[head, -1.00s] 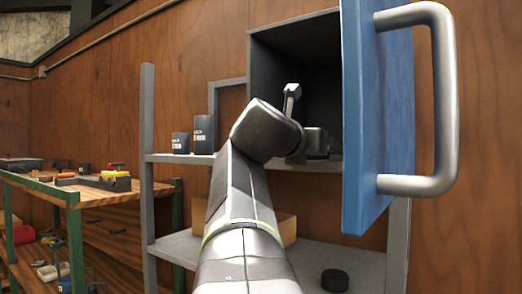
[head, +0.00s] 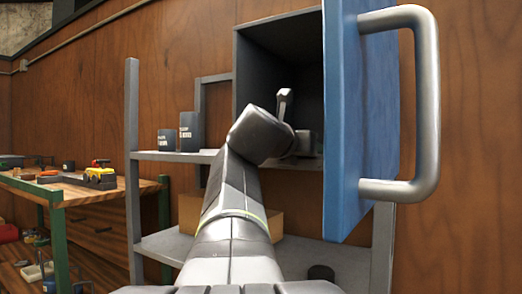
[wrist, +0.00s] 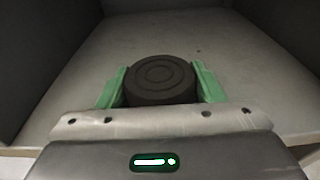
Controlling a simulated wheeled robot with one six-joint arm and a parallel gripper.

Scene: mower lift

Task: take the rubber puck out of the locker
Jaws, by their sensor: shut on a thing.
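The rubber puck (wrist: 160,78) is a black disc with ring grooves on its top. In the wrist view it sits between the two green fingers of my gripper (wrist: 160,90), which are shut on its sides. The puck is inside the grey locker (wrist: 225,35), over its floor near the front edge. I cannot tell whether it touches the floor. In the head view the locker (head: 275,45) is open, its blue door (head: 362,120) swung out on the right. My wrist is at the locker's mouth there, and the puck and fingers are hidden.
The door's big grey handle (head: 428,110) juts out at right. Dark cans (head: 190,132) stand on the shelf left of the locker. A cardboard box (head: 190,210) and another black disc (head: 321,273) are on the lower shelf (head: 345,258). A workbench (head: 90,188) with tools stands at left.

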